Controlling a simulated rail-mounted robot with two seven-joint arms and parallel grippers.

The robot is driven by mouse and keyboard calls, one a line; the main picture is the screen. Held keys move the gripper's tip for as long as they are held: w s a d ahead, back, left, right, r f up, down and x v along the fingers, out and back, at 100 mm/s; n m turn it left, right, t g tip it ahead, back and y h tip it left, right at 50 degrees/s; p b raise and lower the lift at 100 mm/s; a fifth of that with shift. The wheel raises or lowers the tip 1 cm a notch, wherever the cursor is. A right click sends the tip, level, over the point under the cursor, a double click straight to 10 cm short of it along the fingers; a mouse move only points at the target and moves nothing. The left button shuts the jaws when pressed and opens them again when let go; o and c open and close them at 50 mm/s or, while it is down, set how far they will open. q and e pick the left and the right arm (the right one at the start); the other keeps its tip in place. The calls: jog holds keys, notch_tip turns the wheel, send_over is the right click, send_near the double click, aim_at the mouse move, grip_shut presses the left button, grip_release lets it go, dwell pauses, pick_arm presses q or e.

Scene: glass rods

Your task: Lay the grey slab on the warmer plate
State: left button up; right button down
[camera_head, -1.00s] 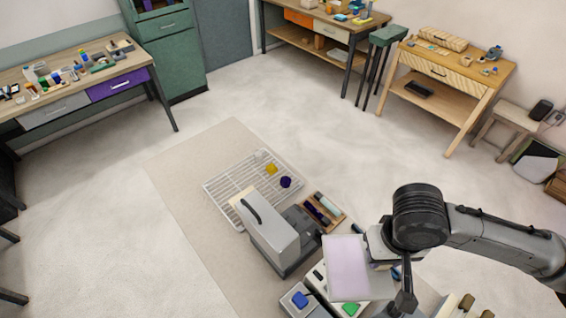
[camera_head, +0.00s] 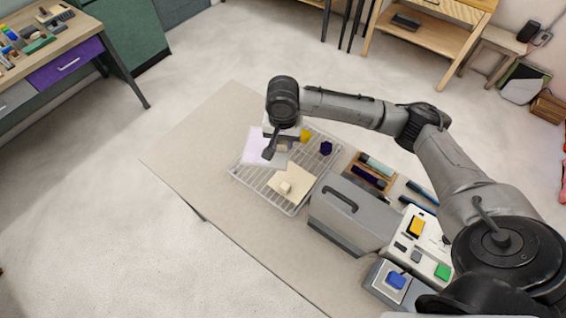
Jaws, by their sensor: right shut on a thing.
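My right gripper (camera_head: 276,143) is shut on a thin, flat, pale lavender-grey slab (camera_head: 257,146). It holds the slab over the far left part of the wire rack (camera_head: 243,176); the gap below the slab is hard to judge. The gripper hides part of the slab's right side. I cannot tell for sure which thing is the warmer plate. A flat cream plate with a small knob-like block (camera_head: 286,188) lies on the near part of the rack, apart from the slab. My left gripper is not in view.
A yellow piece (camera_head: 305,137) and a dark purple piece (camera_head: 326,148) are on the rack. A grey box with a handle (camera_head: 352,213) stands near it, beside a wooden tray (camera_head: 388,184) and a white button panel (camera_head: 411,254). The table's left part (camera_head: 205,150) is clear.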

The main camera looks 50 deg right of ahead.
jog(key=s+d+f+m+b, duration=0.1)
jog(key=d+f+m+b, duration=0.2)
jog(key=d+f+m, duration=0.55)
jog(key=w+a+f+n, duration=0.1)
jog(key=w+f, duration=0.1)
jog(key=f, duration=0.1)
jog(key=w+a+f, duration=0.2)
jog(key=w+f, duration=0.1)
jog(key=w+a+f+n, duration=0.1)
jog(key=w+a+f, duration=0.1)
jog(key=f, duration=0.1)
jog(key=shift+w+a+n, duration=0.2)
jog(key=shift+w+n, duration=0.15)
jog(key=shift+w, duration=0.05)
jog(key=shift+f, duration=1.5)
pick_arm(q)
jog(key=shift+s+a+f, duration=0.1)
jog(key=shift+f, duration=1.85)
pick_arm(e)
jog(key=shift+f, duration=0.5)
jog(key=shift+f, duration=0.2)
jog(key=c, duration=1.1)
grip_release()
jog(key=shift+c, duration=0.2)
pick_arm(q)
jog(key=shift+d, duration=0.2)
pick_arm(e)
jog(key=o, duration=0.3)
jog(key=shift+o, duration=0.2)
